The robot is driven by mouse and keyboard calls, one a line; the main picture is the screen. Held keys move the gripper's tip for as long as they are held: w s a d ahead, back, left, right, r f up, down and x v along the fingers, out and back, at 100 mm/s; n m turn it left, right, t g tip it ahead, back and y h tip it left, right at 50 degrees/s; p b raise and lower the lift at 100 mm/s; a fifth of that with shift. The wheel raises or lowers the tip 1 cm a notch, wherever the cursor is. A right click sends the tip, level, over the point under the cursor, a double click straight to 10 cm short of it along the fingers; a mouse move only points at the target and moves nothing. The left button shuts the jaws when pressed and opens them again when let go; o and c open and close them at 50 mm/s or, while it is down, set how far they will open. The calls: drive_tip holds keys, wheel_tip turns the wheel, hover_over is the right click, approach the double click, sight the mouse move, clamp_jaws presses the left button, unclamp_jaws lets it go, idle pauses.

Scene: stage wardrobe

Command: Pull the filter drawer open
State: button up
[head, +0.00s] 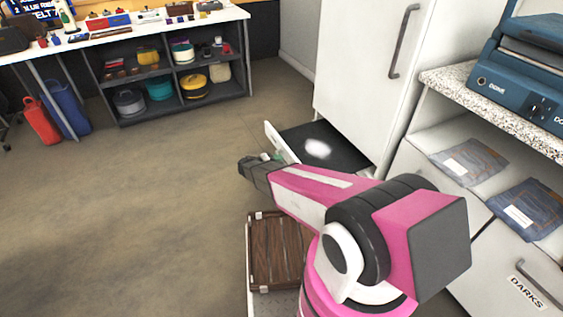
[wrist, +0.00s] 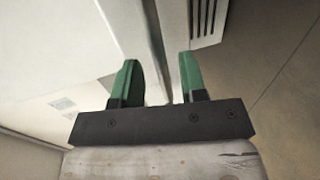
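The filter drawer (head: 281,143) is low in the tall white cabinet and stands pulled out, its dark inside (head: 340,150) showing with a white fluffy patch (head: 318,148) on it. My gripper (head: 262,161) is at the drawer's front; my arm hides part of the drawer. In the wrist view my two green fingers (wrist: 160,82) stand apart, with a pale edge of the drawer front (wrist: 171,50) between them. A dark slotted vent (wrist: 208,22) shows just right of the right finger. I cannot see clear contact with either finger.
The cabinet's tall door (head: 370,65) is shut. A brown slatted wooden crate (head: 277,252) is beside my arm. Open floor (head: 130,200) lies left; a shelf table (head: 165,72) stands behind.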

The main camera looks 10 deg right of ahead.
drive_tip(key=v, duration=0.8)
drive_tip(key=shift+a, duration=0.15)
